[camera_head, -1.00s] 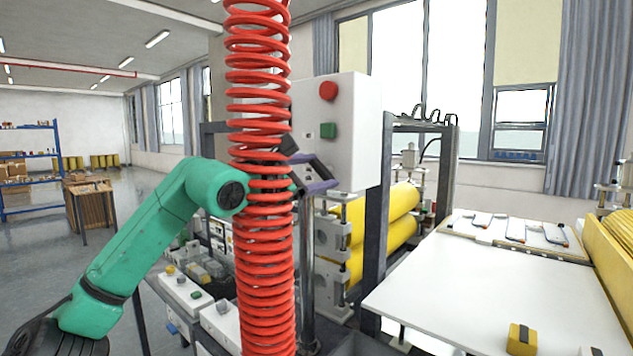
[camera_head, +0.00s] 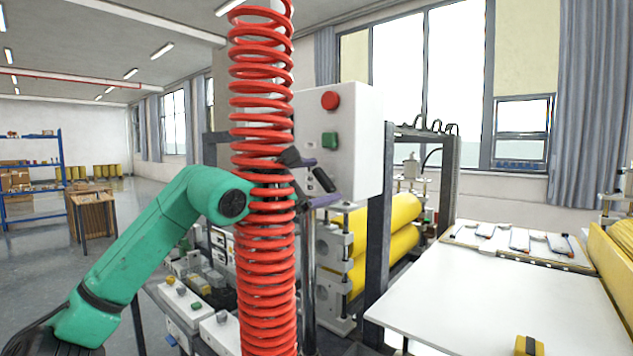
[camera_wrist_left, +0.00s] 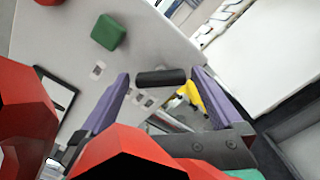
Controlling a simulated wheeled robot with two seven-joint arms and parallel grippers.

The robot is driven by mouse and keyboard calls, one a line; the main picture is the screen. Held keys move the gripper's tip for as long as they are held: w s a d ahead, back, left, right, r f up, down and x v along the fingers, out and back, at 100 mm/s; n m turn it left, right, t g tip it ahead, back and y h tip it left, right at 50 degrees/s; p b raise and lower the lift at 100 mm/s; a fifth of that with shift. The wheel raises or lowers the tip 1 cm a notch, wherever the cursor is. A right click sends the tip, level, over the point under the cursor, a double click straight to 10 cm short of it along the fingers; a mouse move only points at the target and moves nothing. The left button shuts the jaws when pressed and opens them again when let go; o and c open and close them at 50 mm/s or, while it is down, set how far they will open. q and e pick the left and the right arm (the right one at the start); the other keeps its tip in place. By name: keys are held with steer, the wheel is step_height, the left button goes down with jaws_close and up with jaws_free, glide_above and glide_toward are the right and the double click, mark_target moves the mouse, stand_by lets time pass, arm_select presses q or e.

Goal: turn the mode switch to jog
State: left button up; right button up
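The pale control box (camera_head: 358,150) carries a red round button (camera_head: 330,100), a green square button (camera_head: 329,140) and, lower down, a black bar-shaped switch knob (camera_head: 324,180). In the left wrist view the knob (camera_wrist_left: 161,77) lies between the two purple fingertips, with a narrow gap visible at each end. The green button (camera_wrist_left: 108,32) shows at upper left there. My left gripper (camera_head: 314,182) is open around the knob, at the box's lower face. It also shows in the left wrist view (camera_wrist_left: 160,88). The red coil partly hides its wrist. My right gripper is not in view.
A red coiled hose (camera_head: 264,230) hangs in front of my left wrist. A white table (camera_head: 500,285) lies at right. Small switch boxes (camera_head: 185,300) sit below.

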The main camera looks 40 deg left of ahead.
arm_select(q)
steer(key=shift+s+f+b, duration=0.15)
steer(key=shift+s+b, duration=0.1)
steer(key=shift+b, duration=0.1)
steer(key=s+b, duration=0.8)
steer(key=s, duration=0.6)
steer(key=shift+d, duration=0.15)
